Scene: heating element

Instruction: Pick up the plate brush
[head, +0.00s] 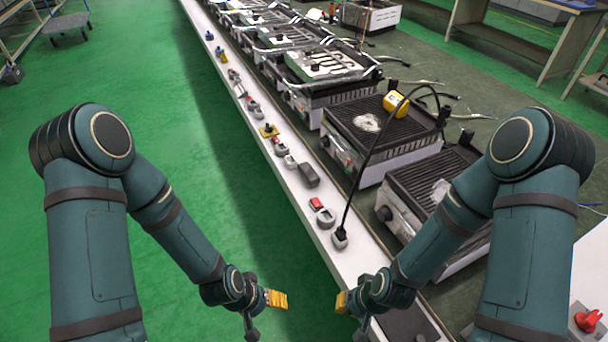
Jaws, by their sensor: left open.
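I cannot make out a plate brush for certain. A dark grey block (308,175) lies on the white ledge beside the grills; its shape is too small to tell whether it is the brush. My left gripper (268,317) is open and empty, low in the picture over the green floor, left of the ledge. One yellow finger pad shows. My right gripper (349,318) hangs near the front end of the ledge, with a yellow pad and a dark finger apart, and nothing seen between them. Both grippers are well apart from the grey block.
Ribbed grills (385,132) stand in a row right of the white ledge (290,185). Several switches and sockets lie along the ledge. A yellow device (394,102) with a black cable sits on one grill. A red knob (588,319) shows at lower right.

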